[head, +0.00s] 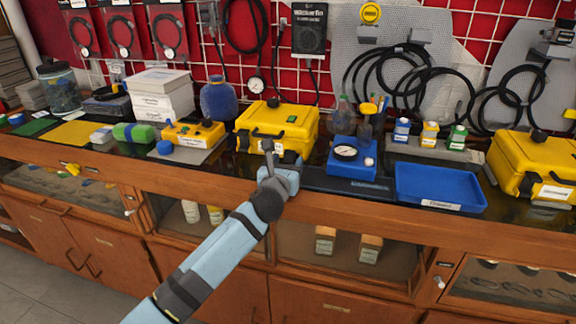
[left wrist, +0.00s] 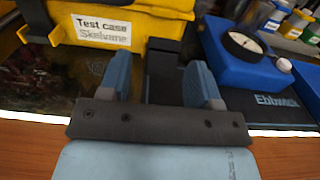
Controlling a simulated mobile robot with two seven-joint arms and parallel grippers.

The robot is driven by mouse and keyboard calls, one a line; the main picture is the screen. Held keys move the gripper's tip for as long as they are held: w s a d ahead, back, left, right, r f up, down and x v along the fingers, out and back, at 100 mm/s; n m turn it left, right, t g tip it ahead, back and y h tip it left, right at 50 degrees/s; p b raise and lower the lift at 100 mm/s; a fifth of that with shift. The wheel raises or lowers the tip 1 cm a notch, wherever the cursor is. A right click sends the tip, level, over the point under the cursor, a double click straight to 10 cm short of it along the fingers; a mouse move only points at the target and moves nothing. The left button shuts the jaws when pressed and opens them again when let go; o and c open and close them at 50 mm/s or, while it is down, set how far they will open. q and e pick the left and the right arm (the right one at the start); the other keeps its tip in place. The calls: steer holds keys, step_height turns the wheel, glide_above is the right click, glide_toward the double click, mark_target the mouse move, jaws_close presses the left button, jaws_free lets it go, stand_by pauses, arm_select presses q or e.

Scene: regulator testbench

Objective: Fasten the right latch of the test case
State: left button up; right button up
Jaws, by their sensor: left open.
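The yellow test case (head: 277,122) stands closed on the bench in the head view, with a dark handle on its front. In the left wrist view the case (left wrist: 150,25) shows its white label and a yellow tab jutting out at the lower left. My left gripper (head: 283,156) is in front of the case's right half, low over the bench edge. My right gripper is not in view.
A blue gauge box (head: 350,158) stands close to the right of my gripper, and a blue tray (head: 440,188) lies farther right. A second yellow case (head: 532,163) is at the far right. A yellow box (head: 193,131) on a grey mat stands to the left.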

arm_select(q)
steer(key=shift+w+d, duration=0.1)
steer(key=shift+w, duration=0.35)
steer(key=shift+c, duration=0.2)
